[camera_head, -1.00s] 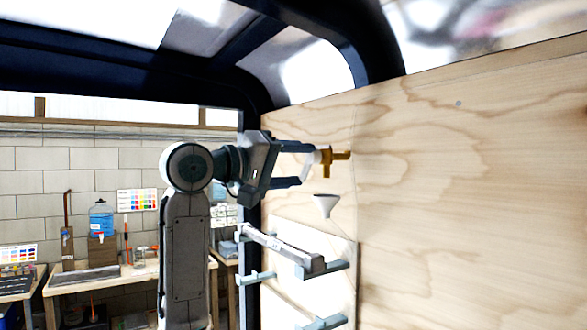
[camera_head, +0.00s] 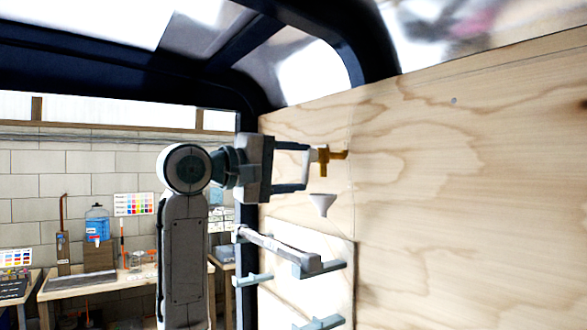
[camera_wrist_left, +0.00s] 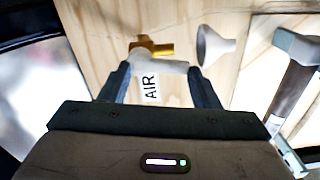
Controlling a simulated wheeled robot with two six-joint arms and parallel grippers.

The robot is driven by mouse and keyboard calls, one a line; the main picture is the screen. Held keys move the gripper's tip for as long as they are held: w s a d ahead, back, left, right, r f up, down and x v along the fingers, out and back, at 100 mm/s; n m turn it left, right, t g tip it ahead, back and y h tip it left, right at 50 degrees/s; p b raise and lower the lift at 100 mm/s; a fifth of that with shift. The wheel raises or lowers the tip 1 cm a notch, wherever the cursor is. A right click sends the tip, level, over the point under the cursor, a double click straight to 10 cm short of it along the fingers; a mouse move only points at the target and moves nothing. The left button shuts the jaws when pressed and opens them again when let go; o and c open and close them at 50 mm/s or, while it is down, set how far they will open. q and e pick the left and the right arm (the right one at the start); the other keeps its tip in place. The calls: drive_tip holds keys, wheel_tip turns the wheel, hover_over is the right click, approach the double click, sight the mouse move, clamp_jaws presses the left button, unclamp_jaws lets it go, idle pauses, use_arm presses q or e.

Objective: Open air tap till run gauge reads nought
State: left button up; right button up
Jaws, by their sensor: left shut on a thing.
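The air tap (camera_head: 325,158) is a brass fitting on the plywood wall, with a pale handle. It also shows in the left wrist view (camera_wrist_left: 150,47), above a white label (camera_wrist_left: 150,88) that reads AIR. My left gripper (camera_head: 309,166) reaches the tap from the left and is shut on the pale handle (camera_wrist_left: 162,67), with one finger at each end of it in the wrist view. The run gauge is not in view, so its reading cannot be seen. My right gripper is not in view.
A white funnel (camera_head: 321,204) is on the wall just below the tap. A hammer (camera_head: 280,250) lies across brackets (camera_head: 320,270) lower down. The plywood (camera_head: 460,210) right of the tap is clear. A workbench (camera_head: 100,280) stands in the background at left.

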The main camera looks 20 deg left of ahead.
use_arm(q)
drive_tip(key=o, duration=1)
drive_tip(key=shift+a, duration=0.1)
drive_tip(key=b+v, duration=0.5)
drive_tip(key=v, duration=0.5)
drive_tip(key=shift+s+a+b, duration=0.25)
drive_tip(key=shift+s+b, duration=0.05)
drive_tip(key=shift+b, duration=0.05)
drive_tip(key=shift+f, duration=0.1)
